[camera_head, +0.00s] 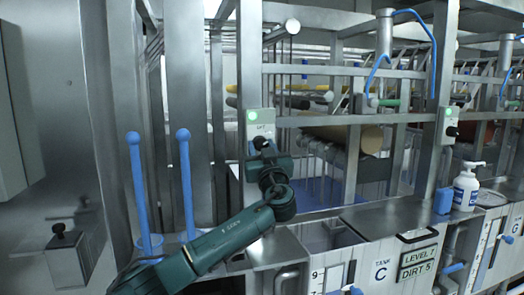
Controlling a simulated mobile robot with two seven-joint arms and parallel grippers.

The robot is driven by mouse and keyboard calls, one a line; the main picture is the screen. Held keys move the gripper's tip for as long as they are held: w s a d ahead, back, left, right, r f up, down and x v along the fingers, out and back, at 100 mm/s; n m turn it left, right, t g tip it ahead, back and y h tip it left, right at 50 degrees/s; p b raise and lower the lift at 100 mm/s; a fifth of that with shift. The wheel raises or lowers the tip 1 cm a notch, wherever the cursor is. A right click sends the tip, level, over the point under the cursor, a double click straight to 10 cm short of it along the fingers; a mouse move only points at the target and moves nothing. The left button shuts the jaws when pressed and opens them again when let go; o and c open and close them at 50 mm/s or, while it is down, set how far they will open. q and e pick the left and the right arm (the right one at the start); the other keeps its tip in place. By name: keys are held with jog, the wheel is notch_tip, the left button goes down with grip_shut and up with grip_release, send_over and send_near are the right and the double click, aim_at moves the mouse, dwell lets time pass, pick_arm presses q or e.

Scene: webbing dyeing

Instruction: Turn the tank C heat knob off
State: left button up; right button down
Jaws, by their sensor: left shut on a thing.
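A steel tank front marked C (381,272) stands at the lower right of the head view, with a sign reading LEVEL 7, DIRT 5 (417,262). A pale control box (259,122) with a lit green lamp is fixed to the post above and left of it. Its small label seems to read LIFT. My left gripper (262,146) is at the lower part of this box, shut on a dark knob there, which it mostly hides. I cannot make out a knob marked heat. My right gripper is not in view.
A second box (449,124) with a green lamp and black knob is on the right post. A white pump bottle (466,187) and a blue block (443,201) stand on the ledge. Two blue-knobbed rods (186,185) rise at left. Steel posts and rails crowd the space.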

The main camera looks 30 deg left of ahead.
pick_arm(q)
jog(key=n+g+y+b, duration=0.1)
jog(key=n+g+b, duration=0.1)
jog(key=n+b, duration=0.2)
jog(key=n+g+y+b, duration=0.1)
jog(key=n+g+b, duration=0.1)
jog(key=n+b, duration=0.3)
jog(key=n+g+y+b, duration=0.1)
jog(key=n+g+b, duration=0.1)
jog(key=n+b, duration=0.3)
jog(key=shift+w+d+g+b, duration=0.25)
jog(key=shift+g+b, duration=0.05)
jog(key=shift+b, duration=0.55)
jog(key=shift+n+g+p, duration=0.4)
jog(key=shift+n+g, duration=0.2)
jog(key=shift+n, duration=0.7)
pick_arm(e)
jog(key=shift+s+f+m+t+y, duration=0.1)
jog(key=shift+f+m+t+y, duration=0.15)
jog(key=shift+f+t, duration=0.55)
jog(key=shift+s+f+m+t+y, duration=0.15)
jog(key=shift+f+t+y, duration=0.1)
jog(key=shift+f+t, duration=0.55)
pick_arm(q)
jog(key=shift+n, duration=0.3)
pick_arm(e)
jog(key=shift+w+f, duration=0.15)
pick_arm(q)
jog(key=o, duration=1)
